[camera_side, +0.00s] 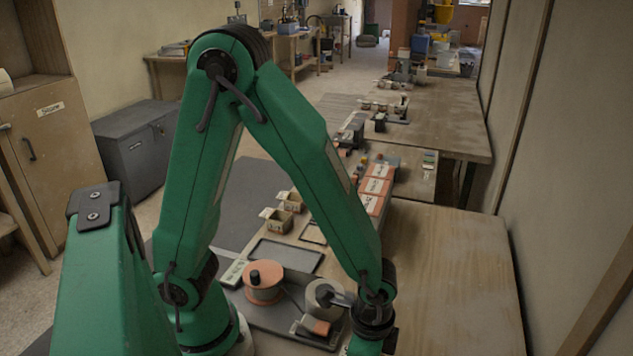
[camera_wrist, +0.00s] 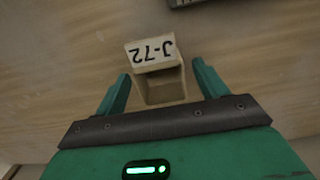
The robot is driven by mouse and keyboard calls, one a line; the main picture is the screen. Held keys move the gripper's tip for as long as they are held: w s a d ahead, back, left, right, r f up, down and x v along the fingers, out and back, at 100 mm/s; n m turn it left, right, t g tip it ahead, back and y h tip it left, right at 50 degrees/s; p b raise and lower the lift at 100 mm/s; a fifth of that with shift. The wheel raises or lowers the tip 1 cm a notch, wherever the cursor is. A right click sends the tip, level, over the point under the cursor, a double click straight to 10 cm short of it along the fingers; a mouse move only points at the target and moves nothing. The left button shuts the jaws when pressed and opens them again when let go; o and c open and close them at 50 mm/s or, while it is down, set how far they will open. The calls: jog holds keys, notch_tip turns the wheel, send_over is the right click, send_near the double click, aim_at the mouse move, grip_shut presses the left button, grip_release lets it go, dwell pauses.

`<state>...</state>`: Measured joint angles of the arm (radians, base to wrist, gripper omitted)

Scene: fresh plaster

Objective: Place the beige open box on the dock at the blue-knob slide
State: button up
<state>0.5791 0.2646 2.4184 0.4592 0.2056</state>
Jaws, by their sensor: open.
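In the wrist view a beige open box (camera_wrist: 160,88) with a white label reading "J-72" rests on the wooden surface. My gripper (camera_wrist: 160,75) is open, with one green finger on each side of the box. Gaps show between the fingers and the box, so it is not gripped. In the side view my wrist hangs at the lower middle, and the fingers and this box are out of sight. Two small beige open boxes (camera_side: 283,209) stand mid-bench there. I cannot make out a blue-knob slide or its dock with certainty.
An orange spool (camera_side: 263,283) and a grey spool (camera_side: 324,298) stand near my base. A dark flat tray (camera_side: 285,256) lies behind them. Orange labelled boxes (camera_side: 375,187) line the bench farther back. Bare wood (camera_side: 450,270) is clear at right. A dark object (camera_wrist: 195,2) shows at the wrist view's top.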

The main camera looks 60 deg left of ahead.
notch_tip(320, 180, up, 11)
dwell(0.7)
dwell(0.5)
jog(key=s+a+r+n+t, duration=0.2)
jog(key=a+r+n+t, duration=0.3)
jog(key=a+r+n, duration=0.4)
jog(key=a+r, duration=0.3)
jog(key=a, duration=0.4)
jog(key=shift+t, duration=0.3)
jog(key=shift+o, duration=0.5)
jog(key=shift+s, duration=0.1)
